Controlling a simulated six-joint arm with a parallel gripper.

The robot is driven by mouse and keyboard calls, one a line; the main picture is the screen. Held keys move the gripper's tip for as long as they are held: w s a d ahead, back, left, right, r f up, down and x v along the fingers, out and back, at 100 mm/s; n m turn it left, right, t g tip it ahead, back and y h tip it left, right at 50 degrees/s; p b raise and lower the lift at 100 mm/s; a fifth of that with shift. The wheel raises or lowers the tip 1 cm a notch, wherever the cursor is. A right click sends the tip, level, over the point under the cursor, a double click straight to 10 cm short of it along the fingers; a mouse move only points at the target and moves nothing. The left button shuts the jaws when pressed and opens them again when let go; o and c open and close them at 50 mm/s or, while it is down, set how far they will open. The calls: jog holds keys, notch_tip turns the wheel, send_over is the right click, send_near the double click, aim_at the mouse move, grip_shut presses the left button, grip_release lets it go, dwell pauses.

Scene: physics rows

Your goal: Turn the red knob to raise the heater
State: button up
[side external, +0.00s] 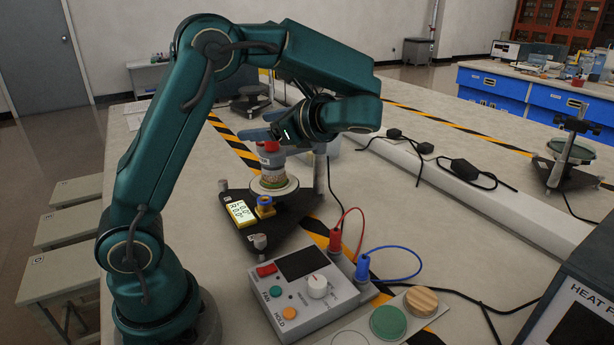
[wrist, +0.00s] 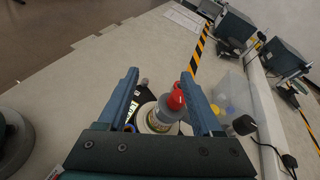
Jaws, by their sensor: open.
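My gripper (side external: 258,124) is open, its two blue fingers spread above a bottle-like object with a red top (side external: 268,147). In the wrist view my fingers (wrist: 158,78) stand apart with the red top (wrist: 175,98) and grey body between them in the picture; no contact shows. The object stands upright on a white round plate (side external: 287,190) on a black three-legged stand.
Red and blue leads (side external: 363,222) rise from plugs beside the control box. Green and wooden discs (side external: 388,322) lie to its right. A clear bin (wrist: 232,98) is beyond the stand. A white rail and cables run along the right.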

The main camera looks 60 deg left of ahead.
jog(key=s+d+f+n+t+h, duration=0.3)
jog(key=s+d+n+t+h, duration=0.15)
jog(key=d+n+h, duration=0.35)
jog(key=s+d+f+n+t+h, duration=0.3)
jog(key=d+t+h, duration=0.25)
jog(key=d, duration=0.55)
jog(key=w+r+m+g, duration=0.1)
jog(key=w+r+m, duration=0.35)
jog(key=m, duration=0.25)
jog(key=w+d+f+m+g, duration=0.1)
jog(key=w+f+m, duration=0.1)
jog(key=w, duration=0.1)
jog(key=w+f+m+g, duration=0.2)
jog(key=w+f, duration=0.1)
jog(key=w+d+f+m+g, duration=0.1)
jog(key=w+f, duration=0.2)
jog(key=w, duration=0.1)
jog(key=shift+d+m+g, duration=0.3)
jog(key=shift+d+m, duration=0.05)
jog(key=shift+m, duration=0.05)
jog(key=shift+d+f, duration=0.1)
jog(key=shift+f, duration=0.5)
jog(key=shift+s, duration=0.1)
